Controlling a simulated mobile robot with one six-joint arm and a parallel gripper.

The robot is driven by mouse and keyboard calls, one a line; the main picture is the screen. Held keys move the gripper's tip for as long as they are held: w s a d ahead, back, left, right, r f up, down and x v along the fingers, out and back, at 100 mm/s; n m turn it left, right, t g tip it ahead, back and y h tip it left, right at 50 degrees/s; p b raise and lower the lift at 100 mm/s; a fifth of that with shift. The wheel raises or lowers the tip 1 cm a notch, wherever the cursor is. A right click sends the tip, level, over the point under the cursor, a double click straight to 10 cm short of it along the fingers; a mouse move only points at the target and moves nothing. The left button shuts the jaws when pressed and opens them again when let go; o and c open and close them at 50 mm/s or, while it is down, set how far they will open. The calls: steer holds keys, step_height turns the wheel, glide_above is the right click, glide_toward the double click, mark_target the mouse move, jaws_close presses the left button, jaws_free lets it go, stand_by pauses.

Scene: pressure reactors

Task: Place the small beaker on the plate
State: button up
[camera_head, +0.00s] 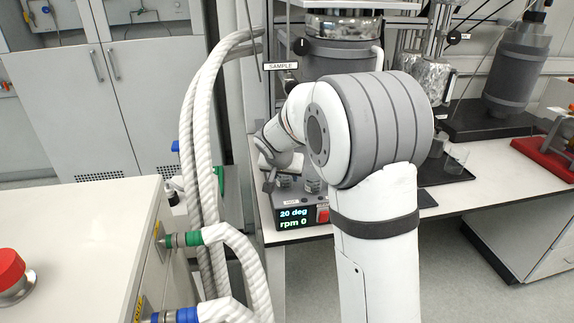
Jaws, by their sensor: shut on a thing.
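The plate (291,211) is the top of a grey stirrer unit on the bench, left of my arm. Its front display reads 20 deg and rpm 0. My gripper (270,176) is small and partly hidden at the unit's back left, beyond my wrist. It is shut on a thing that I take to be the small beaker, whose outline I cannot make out. Whether the held thing touches the plate cannot be told. Small clear glassware (456,158) stands on a black tray (446,173) right of my arm.
A reactor vessel (343,62) with a SAMPLE label stands behind my arm. Thick white hoses (200,130) rise just left of the stirrer unit. A white cabinet (80,235) with a red button (12,268) is front left.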

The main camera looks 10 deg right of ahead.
steer(key=w, duration=0.1)
steer(key=w+d+p, duration=0.1)
steer(key=w, duration=0.1)
steer(key=shift+w+d, duration=0.3)
steer(key=shift+w, duration=0.05)
steer(key=shift+s+a+f, duration=0.1)
steer(key=shift+s, duration=0.1)
steer(key=shift+f, duration=0.25)
steer(key=o, duration=1)
steer(key=shift+r, duration=0.2)
